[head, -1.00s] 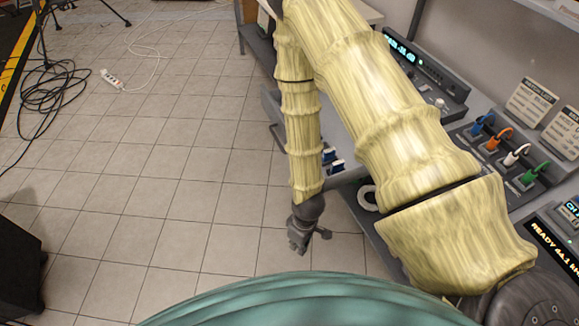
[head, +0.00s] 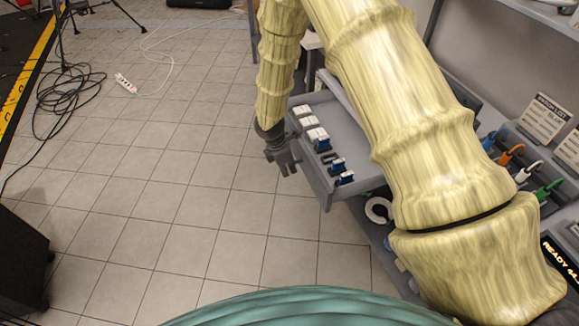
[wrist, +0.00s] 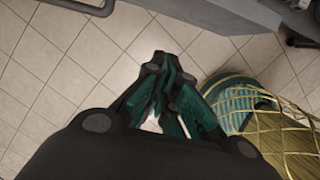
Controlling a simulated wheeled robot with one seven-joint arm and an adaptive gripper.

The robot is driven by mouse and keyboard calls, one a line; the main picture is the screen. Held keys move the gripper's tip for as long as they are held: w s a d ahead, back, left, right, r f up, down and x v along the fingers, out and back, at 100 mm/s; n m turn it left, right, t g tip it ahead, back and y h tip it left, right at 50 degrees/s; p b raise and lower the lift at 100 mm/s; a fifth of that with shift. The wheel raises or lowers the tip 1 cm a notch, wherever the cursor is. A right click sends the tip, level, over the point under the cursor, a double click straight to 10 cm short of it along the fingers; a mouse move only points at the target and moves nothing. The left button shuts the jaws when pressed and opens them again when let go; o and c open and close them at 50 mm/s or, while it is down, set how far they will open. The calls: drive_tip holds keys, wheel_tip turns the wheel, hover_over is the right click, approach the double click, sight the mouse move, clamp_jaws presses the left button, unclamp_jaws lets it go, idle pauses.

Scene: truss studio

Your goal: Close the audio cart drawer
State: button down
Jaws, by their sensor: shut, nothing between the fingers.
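The audio cart drawer (head: 318,179) stands pulled out from the cart (head: 372,207) in the head view, with white and blue small items inside. Part of its far side is hidden behind my arm. My gripper (head: 288,170) is just left of the drawer's front face, over the floor, with its fingers together and empty. I cannot tell whether it touches the drawer front. In the wrist view the closed fingers (wrist: 170,72) point over floor tiles, and a grey surface (wrist: 205,18), perhaps the drawer, crosses the top right.
Cable plugs (head: 513,158) and label cards (head: 545,118) sit on the cart top at right. A white ring-shaped roll (head: 379,210) is on a lower shelf. A black box (head: 22,262) stands at lower left, with coiled cable (head: 68,92) behind. The floor between is clear.

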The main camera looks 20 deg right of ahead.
drive_tip(key=d+f+p, duration=0.4)
drive_tip(key=d+f, duration=0.1)
drive_tip(key=f, duration=0.2)
drive_tip(key=shift+d, duration=0.4)
drive_tip(key=shift+d+f, duration=0.1)
drive_tip(key=b, duration=0.2)
hover_over(356, 170)
idle(0.6)
idle(0.4)
